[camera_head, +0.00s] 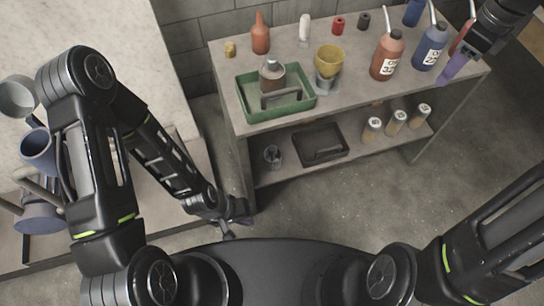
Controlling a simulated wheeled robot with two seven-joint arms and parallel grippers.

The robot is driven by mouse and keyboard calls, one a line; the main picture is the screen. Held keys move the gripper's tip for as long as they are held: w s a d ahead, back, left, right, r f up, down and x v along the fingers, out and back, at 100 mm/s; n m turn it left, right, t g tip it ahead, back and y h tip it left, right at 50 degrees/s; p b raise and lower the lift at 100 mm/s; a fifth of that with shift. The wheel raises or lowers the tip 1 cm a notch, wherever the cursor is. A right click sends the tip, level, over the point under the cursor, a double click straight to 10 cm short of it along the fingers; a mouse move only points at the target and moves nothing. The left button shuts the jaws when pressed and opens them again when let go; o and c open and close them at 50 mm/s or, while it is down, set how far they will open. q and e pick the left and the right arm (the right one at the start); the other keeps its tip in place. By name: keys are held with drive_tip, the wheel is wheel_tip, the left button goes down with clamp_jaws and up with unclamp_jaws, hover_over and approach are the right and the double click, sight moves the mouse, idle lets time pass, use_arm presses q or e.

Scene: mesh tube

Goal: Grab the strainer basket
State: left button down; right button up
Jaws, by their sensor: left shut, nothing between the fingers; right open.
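I cannot clearly make out mesh on anything. A yellow bowl-shaped piece (329,58), which may be the strainer basket, sits on top of a grey cup (328,83) on the table, right of the green tray (249,115). My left gripper (229,228) is shut and empty, low in front of the table's left leg and well apart from the yellow piece. My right gripper (466,58) is open above the table's right end, right of the blue bottle. A purple piece (452,70) shows just below it; I cannot tell whether they touch.
A grey metal vessel (271,76) stands in the green tray. An orange bottle (260,36), a red-brown bottle (387,56) and a blue bottle (430,48) stand on the table. The lower shelf holds a black tray (320,141) and several small cylinders. A pale counter is at left.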

drive_tip(key=a+f+n+y, duration=0.1)
drive_tip(key=a+f+n, duration=0.65)
drive_tip(key=f, duration=0.65)
drive_tip(key=a+f+n+y, duration=0.1)
drive_tip(key=a+f+n, duration=0.4)
drive_tip(key=a+f, duration=0.8)
drive_tip(key=s+a+f+n, duration=0.5)
drive_tip(key=s+f+n, duration=0.1)
drive_tip(key=s, duration=0.4)
drive_tip(key=s+a+f+n+y, duration=0.1)
drive_tip(key=s+a+f+n, duration=0.4)
drive_tip(key=s+f, duration=0.3)
drive_tip(key=shift+s+a+f+n, duration=0.15)
drive_tip(key=shift+s+a+n, duration=0.25)
drive_tip(key=shift+s, duration=0.8)
drive_tip(key=shift+d, duration=0.1)
